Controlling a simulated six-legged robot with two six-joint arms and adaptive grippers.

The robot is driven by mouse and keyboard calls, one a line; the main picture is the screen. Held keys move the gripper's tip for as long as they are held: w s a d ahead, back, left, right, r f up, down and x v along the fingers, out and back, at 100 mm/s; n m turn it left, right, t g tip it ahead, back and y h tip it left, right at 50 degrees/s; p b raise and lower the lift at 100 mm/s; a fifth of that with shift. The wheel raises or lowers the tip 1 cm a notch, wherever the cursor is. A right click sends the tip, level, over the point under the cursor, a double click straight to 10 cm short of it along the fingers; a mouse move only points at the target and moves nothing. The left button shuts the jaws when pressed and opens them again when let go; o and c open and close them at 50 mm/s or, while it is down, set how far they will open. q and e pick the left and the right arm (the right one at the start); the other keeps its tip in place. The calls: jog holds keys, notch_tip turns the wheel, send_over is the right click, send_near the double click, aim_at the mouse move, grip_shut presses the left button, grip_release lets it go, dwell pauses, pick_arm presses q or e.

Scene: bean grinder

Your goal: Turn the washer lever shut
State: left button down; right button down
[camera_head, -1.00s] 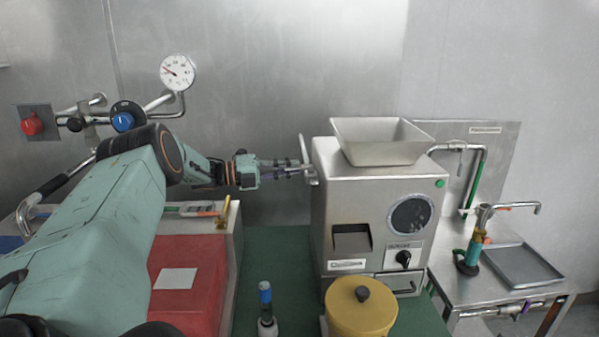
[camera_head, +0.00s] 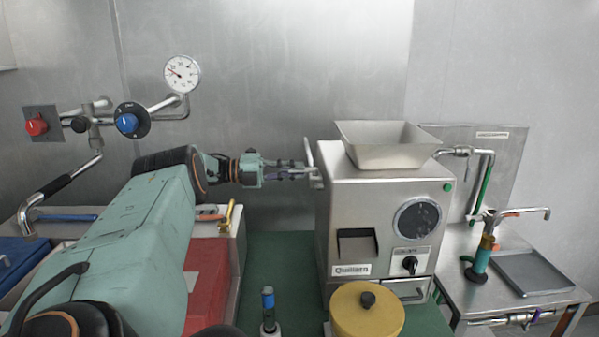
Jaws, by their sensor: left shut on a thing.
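My left gripper (camera_head: 296,172) reaches in from the left. Its fingers are shut on a metal handle (camera_head: 308,156) at the left side of the steel grinder (camera_head: 335,235); the grip itself is small and partly hidden. The right side bench (camera_head: 455,252) carries a bent tap pipe (camera_head: 484,153) with a small valve at its left end, and a teal and orange hand piece (camera_head: 481,262). I cannot tell which fitting is the washer lever. My right gripper is not in view.
A steel hopper (camera_head: 385,155) tops the grinder. A yellow lidded pot (camera_head: 350,322) and a blue-capped bottle (camera_head: 268,312) stand in front. A red box (camera_head: 208,290) is under my left arm. Wall pipes with a gauge (camera_head: 182,74) are at the upper left.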

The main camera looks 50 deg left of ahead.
pick_arm(q)
jog(key=shift+d+f, duration=0.15)
dwell(0.3)
jog(key=c, duration=1.4)
grip_release()
jog(key=shift+o, duration=0.2)
jog(key=shift+r, duration=0.25)
